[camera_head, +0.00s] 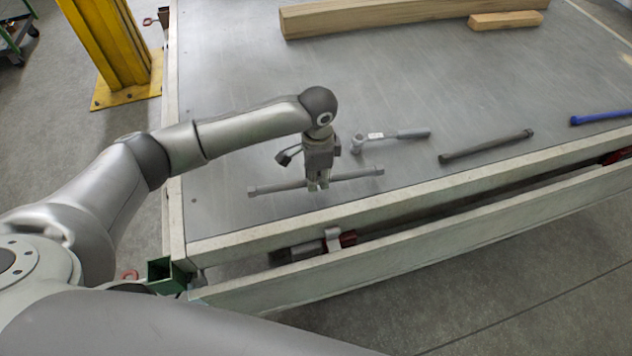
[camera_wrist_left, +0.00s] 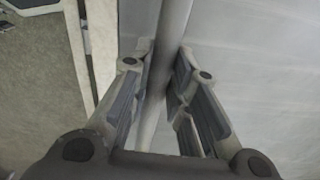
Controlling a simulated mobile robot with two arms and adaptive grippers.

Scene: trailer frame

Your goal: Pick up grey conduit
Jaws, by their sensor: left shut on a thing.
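The grey conduit (camera_head: 352,174) is a thin straight rod with a wider fitting at each end, at the near left of the metal table. My left gripper (camera_head: 318,186) reaches down from above and is shut on the conduit near its middle. In the left wrist view the conduit (camera_wrist_left: 172,32) runs between the two fingers of the left gripper (camera_wrist_left: 163,90). The conduit looks at or just above the table surface; I cannot tell which. My right gripper is not in view.
A ratchet-like tool (camera_head: 400,134) lies just behind the conduit. A darker rod (camera_head: 486,146) and a blue rod (camera_head: 602,117) lie to the right. Wooden beams (camera_head: 380,17) lie at the back. The table (camera_head: 235,120) has a raised pale front rail (camera_head: 400,204). A yellow post (camera_head: 108,45) stands left.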

